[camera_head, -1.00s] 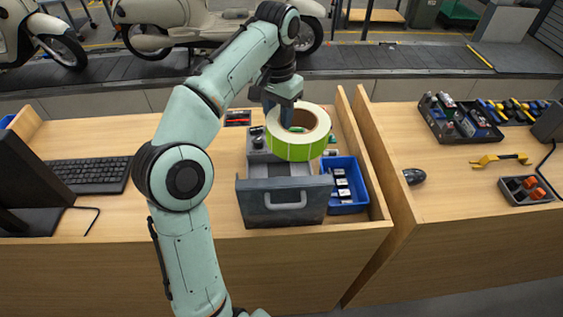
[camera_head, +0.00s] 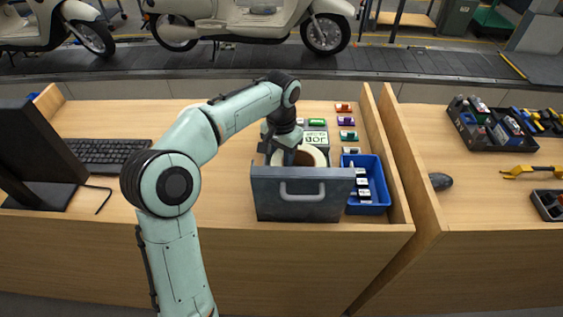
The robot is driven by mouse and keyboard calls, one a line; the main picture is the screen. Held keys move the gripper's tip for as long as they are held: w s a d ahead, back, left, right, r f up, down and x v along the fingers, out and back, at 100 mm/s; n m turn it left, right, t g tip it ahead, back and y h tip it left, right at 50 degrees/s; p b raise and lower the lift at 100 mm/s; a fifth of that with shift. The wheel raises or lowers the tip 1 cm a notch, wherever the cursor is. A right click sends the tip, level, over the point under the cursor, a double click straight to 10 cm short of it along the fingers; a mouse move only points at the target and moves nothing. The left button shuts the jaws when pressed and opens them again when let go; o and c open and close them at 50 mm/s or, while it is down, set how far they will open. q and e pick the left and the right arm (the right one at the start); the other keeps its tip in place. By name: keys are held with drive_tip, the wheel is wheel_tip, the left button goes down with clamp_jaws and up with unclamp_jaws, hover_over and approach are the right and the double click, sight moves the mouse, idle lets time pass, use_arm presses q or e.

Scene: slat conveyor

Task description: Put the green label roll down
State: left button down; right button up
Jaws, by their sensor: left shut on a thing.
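The green label roll (camera_head: 320,155) shows only its pale top ring and part of its brown core. Its green side is hidden behind the front of the grey drawer (camera_head: 275,197). The drawer stands open at the front of a grey device on the table. My left gripper (camera_head: 291,157) is shut on the roll's left side, with its fingers partly hidden. The roll appears to be down inside the drawer; whether it touches the bottom cannot be seen. My right gripper is not in view.
A keyboard (camera_head: 105,152) and monitor (camera_head: 38,150) are left.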

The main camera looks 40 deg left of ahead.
use_arm(q)
wheel_tip(320, 180, down, 2)
drive_tip(key=shift+f, duration=0.1)
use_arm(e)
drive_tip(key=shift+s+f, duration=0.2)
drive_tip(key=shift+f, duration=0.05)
use_arm(q)
drive_tip(key=c, duration=0.7)
unclamp_jaws()
drive_tip(key=shift+f, duration=0.1)
drive_tip(key=shift+c, duration=0.2)
wheel_tip(320, 180, up, 12)
drive_tip(key=shift+f+p, duration=0.1)
drive_tip(key=shift+p, duration=1.1)
drive_tip(key=shift+r, duration=0.25)
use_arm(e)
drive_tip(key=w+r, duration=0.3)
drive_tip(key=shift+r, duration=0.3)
